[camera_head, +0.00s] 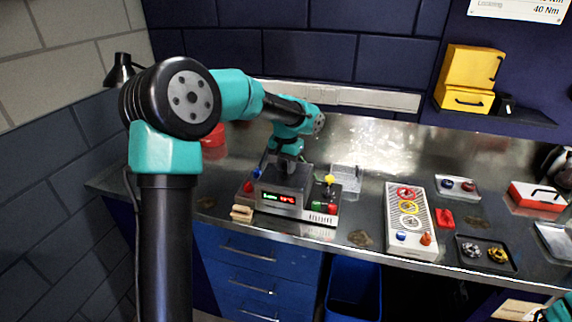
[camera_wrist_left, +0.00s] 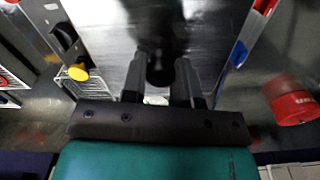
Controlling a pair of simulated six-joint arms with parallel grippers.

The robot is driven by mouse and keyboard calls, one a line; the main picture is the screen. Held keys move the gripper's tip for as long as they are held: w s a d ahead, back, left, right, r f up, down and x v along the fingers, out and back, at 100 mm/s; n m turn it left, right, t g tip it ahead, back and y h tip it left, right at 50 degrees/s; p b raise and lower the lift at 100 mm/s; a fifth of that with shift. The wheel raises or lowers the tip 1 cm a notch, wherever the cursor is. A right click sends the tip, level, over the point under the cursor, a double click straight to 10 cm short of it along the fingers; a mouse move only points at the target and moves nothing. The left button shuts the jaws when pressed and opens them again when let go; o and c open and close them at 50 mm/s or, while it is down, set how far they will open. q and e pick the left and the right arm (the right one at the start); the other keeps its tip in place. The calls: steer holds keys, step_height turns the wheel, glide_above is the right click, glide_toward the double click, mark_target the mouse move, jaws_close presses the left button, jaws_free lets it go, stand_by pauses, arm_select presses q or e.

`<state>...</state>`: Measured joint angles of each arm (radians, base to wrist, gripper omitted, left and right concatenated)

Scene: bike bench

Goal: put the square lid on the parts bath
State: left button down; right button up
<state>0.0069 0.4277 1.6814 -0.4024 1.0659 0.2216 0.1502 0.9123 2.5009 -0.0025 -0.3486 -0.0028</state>
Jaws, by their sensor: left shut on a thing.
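The parts bath (camera_head: 268,200) is a grey metal unit with a lit front display, standing on the steel bench. My left gripper (camera_head: 286,163) reaches down over its left part. It is shut on the black knob of the dark square lid (camera_head: 287,181). In the left wrist view the knob stands between the fingers (camera_wrist_left: 161,80), with the lid's grey top (camera_wrist_left: 110,25) around it. The lid is level over the left part of the bath. I cannot tell whether it rests on the rim or hangs just above it. My right gripper is not in view.
A yellow knob (camera_head: 329,180) and a wire basket (camera_head: 346,177) are right of the lid. A red tub (camera_head: 214,143) stands behind left. A wooden block (camera_head: 242,214) lies at the front edge.

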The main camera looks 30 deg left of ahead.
arm_select(q)
steer(key=c, duration=0.8)
jaws_free()
step_height(320, 180, up, 18)
steer(key=shift+f, duration=0.25)
steer(key=shift+f, duration=0.1)
